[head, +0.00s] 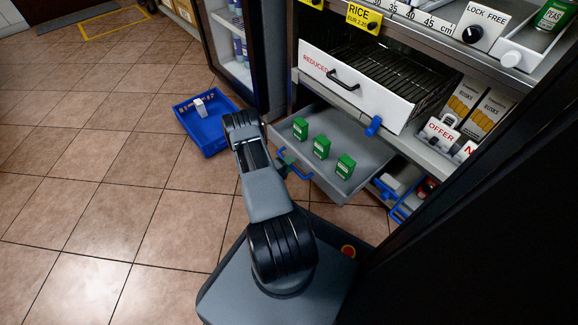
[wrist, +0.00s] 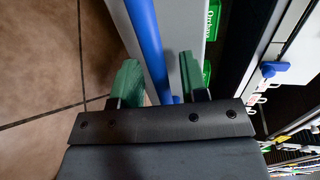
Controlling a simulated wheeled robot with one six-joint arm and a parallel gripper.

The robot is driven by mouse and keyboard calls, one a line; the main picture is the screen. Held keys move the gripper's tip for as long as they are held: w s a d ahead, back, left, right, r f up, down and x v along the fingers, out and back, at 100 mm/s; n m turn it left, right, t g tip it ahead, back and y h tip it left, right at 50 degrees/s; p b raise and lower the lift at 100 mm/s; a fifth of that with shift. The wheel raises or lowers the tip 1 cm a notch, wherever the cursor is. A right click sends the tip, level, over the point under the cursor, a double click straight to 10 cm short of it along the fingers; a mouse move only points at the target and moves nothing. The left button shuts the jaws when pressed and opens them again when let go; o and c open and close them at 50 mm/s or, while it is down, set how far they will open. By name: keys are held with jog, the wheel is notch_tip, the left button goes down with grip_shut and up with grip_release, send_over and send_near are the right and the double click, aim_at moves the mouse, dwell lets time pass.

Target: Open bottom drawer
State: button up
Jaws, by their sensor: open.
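The grey bottom drawer (head: 338,185) stands pulled out from the shelf unit, with three green boxes (head: 321,146) inside. Its blue bar handle (wrist: 148,40) runs between the two green fingers of my gripper (wrist: 158,70) in the wrist view. The fingers are apart on either side of the bar, and I cannot tell whether either touches it. In the head view my gripper (head: 287,161) is at the left part of the drawer front, and my arm hides part of that area.
A white drawer (head: 338,77) marked REDUCED is pulled out above. A blue crate (head: 207,122) with a small white item sits on the floor to the left. A blue basket (head: 401,211) is right of the drawer. The tiled floor at left is clear.

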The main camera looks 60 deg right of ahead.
jog(key=shift+d, duration=0.15)
jog(key=shift+c, duration=0.5)
grip_shut()
